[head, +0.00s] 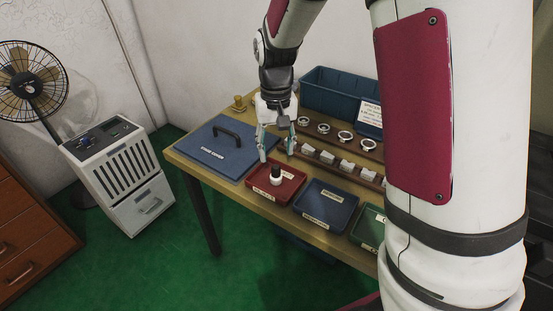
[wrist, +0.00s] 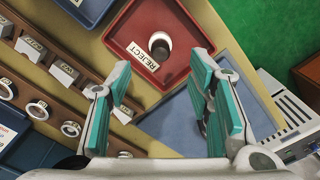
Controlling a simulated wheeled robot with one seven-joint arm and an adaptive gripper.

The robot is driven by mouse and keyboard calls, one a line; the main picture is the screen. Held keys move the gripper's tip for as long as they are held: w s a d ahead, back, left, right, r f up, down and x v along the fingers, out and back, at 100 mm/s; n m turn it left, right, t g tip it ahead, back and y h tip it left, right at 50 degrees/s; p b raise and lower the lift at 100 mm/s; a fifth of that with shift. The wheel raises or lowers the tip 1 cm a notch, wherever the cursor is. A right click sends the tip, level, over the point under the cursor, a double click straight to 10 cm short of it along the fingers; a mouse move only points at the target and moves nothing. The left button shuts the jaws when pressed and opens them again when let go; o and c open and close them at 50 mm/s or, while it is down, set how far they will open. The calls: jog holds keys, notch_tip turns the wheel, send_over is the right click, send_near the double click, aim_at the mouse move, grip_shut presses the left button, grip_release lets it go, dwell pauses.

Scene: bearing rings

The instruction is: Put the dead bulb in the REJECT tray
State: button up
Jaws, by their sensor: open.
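The red REJECT tray (head: 259,189) lies at the front of the table; it also shows at the top of the wrist view (wrist: 130,20). A bulb with a white body and a dark end (head: 277,180) is inside this tray, dark end up. In the wrist view the bulb (wrist: 159,42) sits near the tray's middle, beside the REJECT label. My gripper (head: 277,152) is open, pointing down above the tray's back edge. In the wrist view its fingers (wrist: 162,65) are spread apart with nothing between them, clear of the bulb.
A blue tray (head: 311,221) and a green tray (head: 362,235) stand right of the red one. A blue panel with a handle (head: 205,163) lies left. Behind are a brown rack (head: 316,157) with rings and labelled blocks, and a blue bin (head: 325,100).

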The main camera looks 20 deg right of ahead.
aim_at(276, 166)
jog(key=shift+r+p, duration=0.3)
jog(key=shift+r, duration=1.85)
jog(key=s+r+n+t, duration=0.1)
jog(key=s+r, duration=0.5)
jog(key=s, duration=0.6)
jog(key=s+r, duration=0.5)
jog(key=s, duration=0.6)
jog(key=s+f, duration=0.1)
jog(key=s, duration=0.8)
jog(key=shift+s+f+n, duration=0.15)
jog(key=shift+s+n, duration=0.05)
jog(key=shift+n, duration=0.2)
notch_tip(276, 166, up, 16)
jog(key=t+p, duration=0.3)
jog(key=p, duration=1.1)
jog(key=shift+w, duration=0.1)
